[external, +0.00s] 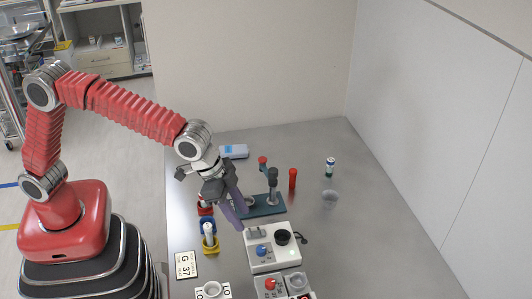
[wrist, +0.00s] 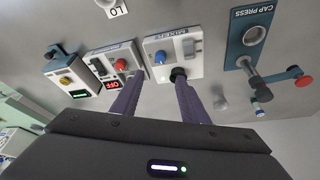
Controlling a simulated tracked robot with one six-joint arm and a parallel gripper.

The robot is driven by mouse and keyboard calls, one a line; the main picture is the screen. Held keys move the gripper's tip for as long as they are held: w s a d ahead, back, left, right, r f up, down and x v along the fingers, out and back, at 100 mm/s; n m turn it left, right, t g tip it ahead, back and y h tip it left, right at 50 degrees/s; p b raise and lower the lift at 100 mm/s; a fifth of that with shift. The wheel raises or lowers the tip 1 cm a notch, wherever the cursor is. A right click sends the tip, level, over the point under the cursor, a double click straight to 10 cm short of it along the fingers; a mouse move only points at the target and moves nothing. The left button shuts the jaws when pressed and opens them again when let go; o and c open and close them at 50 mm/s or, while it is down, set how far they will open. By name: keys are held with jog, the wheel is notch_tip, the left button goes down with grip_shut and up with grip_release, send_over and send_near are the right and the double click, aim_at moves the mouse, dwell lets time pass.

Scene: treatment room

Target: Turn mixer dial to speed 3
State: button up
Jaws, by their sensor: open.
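The mixer (external: 289,256) is a white box on the table, below the cap press in the external view. Its blue dial (external: 261,249) sits on the top face beside a black round holder (external: 283,237) and a grey part (external: 256,232). In the wrist view the mixer (wrist: 150,45) is at top centre, with the blue dial (wrist: 161,57) pointing ahead between the fingers' lines. My gripper (external: 238,222) is open and empty, its purple fingers reaching down just above the mixer's back left. In the wrist view the gripper (wrist: 158,82) shows both fingers apart. The dial's speed marks are too small to read.
A similar box with a red dial (wrist: 121,64) and an OFF display stands beside the mixer. The teal cap press (wrist: 234,45) is on its other side. A tube in a yellow holder (external: 211,246) and a clear cup (external: 330,200) stand nearby. The table's right side is clear.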

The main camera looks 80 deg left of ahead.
aim_at(261, 249)
jog(key=shift+f, duration=0.1)
jog(key=x, duration=1.3)
jog(key=shift+w+f, duration=0.15)
jog(key=shift+f, duration=0.2)
jog(key=shift+c, duration=0.5)
grip_shut()
